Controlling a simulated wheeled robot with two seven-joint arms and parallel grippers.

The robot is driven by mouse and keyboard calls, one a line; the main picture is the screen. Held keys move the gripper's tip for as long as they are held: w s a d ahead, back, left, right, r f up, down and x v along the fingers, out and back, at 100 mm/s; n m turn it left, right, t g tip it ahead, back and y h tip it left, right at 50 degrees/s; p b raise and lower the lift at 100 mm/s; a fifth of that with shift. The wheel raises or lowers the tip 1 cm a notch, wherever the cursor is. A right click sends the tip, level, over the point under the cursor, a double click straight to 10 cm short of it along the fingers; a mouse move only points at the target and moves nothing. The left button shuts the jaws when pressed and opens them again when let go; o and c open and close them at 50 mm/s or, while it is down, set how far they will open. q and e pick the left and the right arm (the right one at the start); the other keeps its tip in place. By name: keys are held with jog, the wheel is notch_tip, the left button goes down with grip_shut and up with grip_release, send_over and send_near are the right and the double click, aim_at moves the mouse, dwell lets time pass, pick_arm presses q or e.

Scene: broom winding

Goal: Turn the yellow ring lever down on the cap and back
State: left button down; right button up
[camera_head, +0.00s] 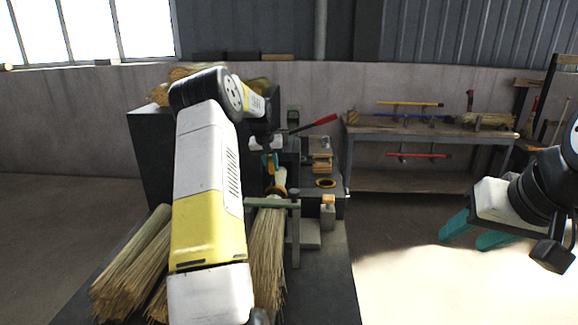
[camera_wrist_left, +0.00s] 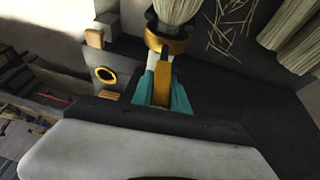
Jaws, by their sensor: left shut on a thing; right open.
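The yellow ring lever (camera_wrist_left: 162,80) shows in the left wrist view, its arm lying between the teal fingers of my left gripper (camera_wrist_left: 162,92). Its golden ring (camera_wrist_left: 170,42) goes around the dark cap (camera_wrist_left: 152,20) at the neck of a straw broom head (camera_wrist_left: 178,8). In the head view, my left gripper (camera_head: 270,165) is shut on the lever, just above the ring (camera_head: 275,190) and the broom bristles (camera_head: 267,255). My left arm hides part of this area. My right gripper (camera_head: 470,238) is open and empty, well to the right over the floor.
A loose dark-and-yellow ring (camera_head: 325,183) lies on the bench right of the held broom. A red-handled lever (camera_head: 318,123) sticks up behind it. Straw bundles (camera_head: 130,262) lie at the left. A rack table (camera_head: 430,132) with coloured sticks stands by the wall.

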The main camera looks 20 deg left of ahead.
pick_arm(q)
jog(key=shift+w+d+r+y, duration=0.1)
jog(key=shift+w+d+y, duration=0.1)
jog(key=shift+d+y, duration=0.4)
jog(key=w+d+f+m+g+y, duration=0.2)
jog(key=d+f+y, duration=0.4)
jog(key=d+y, duration=0.4)
jog(key=shift+w+d+m+y, duration=0.3)
jog(key=shift+m, duration=0.1)
jog(key=c, duration=1.3)
grip_release()
jog(key=shift+d, duration=0.1)
